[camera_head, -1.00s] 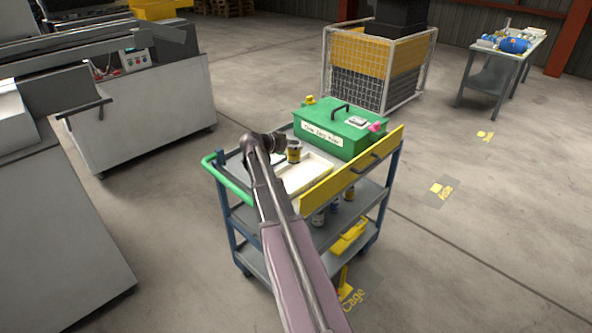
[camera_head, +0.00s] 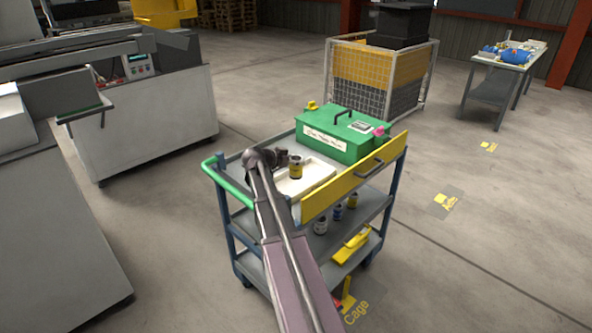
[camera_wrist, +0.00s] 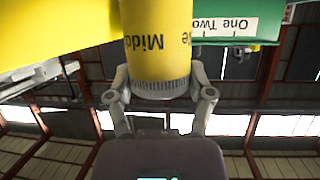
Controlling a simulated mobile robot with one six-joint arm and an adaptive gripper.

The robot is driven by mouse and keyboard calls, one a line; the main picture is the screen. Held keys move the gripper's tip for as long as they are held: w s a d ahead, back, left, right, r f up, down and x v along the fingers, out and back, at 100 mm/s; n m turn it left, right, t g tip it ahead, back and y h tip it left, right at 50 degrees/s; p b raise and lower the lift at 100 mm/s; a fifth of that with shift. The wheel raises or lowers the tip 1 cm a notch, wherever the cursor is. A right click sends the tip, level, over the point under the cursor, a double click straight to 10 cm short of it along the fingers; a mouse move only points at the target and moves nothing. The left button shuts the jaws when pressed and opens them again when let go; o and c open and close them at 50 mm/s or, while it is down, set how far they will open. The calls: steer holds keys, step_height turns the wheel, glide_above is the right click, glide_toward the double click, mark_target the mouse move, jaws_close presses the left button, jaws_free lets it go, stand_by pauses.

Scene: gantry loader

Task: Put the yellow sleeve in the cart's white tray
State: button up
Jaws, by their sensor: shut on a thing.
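The yellow sleeve (camera_wrist: 158,45) fills the top middle of the wrist view, with dark lettering and a grey ribbed band at its end. My gripper (camera_wrist: 160,88) is shut on it, one finger on each side. In the head view the sleeve (camera_head: 296,170) is dark at the top with a yellow band, just right of my gripper (camera_head: 284,158). The cart's white tray (camera_head: 318,174) lies on the top shelf. The sleeve appears over or at the tray's back-left part; I cannot tell whether it touches the tray. My arm hides part of the tray.
A green box (camera_head: 345,143) stands behind the tray on the cart. A yellow panel (camera_head: 340,192) runs along the cart's right side, and a green handle (camera_head: 226,184) is at the left. Several small containers (camera_head: 320,224) stand on the middle shelf. Machines stand at left.

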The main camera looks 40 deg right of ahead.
mark_target(291, 168)
steer(key=shift+f+b, duration=1.85)
steer(key=shift+b, duration=0.05)
steer(key=shift+f, duration=0.1)
steer(key=o, duration=1.3)
steer(key=shift+a+r, duration=0.2)
steer(key=shift+r, duration=0.05)
steer(key=shift+p+v, duration=1.45)
steer(key=shift+v, duration=2.1)
